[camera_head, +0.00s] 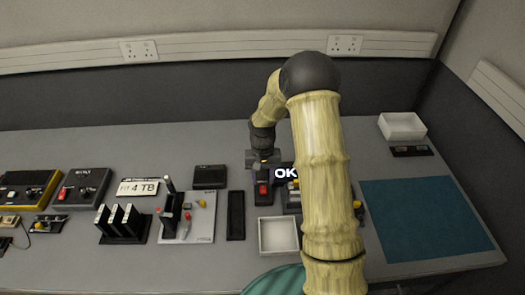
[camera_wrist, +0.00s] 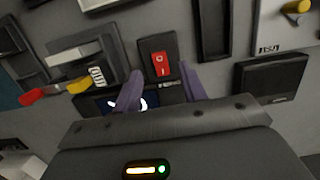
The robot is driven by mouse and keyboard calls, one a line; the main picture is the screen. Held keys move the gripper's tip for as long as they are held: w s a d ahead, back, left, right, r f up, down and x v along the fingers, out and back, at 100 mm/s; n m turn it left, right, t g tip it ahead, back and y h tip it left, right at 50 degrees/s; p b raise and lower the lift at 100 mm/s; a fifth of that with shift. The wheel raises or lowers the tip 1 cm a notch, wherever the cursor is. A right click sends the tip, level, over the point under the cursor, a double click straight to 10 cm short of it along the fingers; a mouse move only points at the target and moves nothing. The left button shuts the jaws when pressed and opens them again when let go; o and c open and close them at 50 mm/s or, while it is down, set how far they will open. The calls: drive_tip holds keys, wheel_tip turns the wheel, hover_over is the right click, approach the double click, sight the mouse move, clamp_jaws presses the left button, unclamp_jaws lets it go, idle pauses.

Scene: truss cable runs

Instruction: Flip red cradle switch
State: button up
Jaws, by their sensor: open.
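A red rocker switch (camera_wrist: 160,64) sits in a dark upright housing in the wrist view. It also shows in the head view (camera_head: 263,189), just below my gripper (camera_head: 263,165) in the picture. In the wrist view my gripper (camera_wrist: 160,82) is open, with its two purple fingers spread. The fingertips appear to either side of the lower end of the switch housing, with nothing between them. I cannot tell whether they touch the housing. A dark display lit "OK" (camera_head: 286,173) stands right beside the switch; my gripper partly covers it in the wrist view.
A white square tray (camera_head: 262,234) and a narrow black tray (camera_head: 236,215) lie near the switch. A board with coloured knobs (camera_head: 203,229) and a black slotted rack (camera_head: 122,224) stand left. My arm hides part of the desk. A teal mat (camera_head: 425,218) lies clear at right.

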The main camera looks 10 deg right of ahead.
wheel_tip(320, 180, up, 13)
drive_tip(key=w+b, duration=0.1)
drive_tip(key=w, duration=0.1)
drive_tip(key=shift+d, duration=0.2)
drive_tip(key=s+r+n+t, duration=0.1)
drive_tip(key=s+t, duration=0.3)
drive_tip(key=s, duration=1.5)
drive_tip(key=shift+s+r+n+t, duration=0.25)
drive_tip(key=shift+r+n+t, duration=0.1)
drive_tip(key=shift+n, duration=0.25)
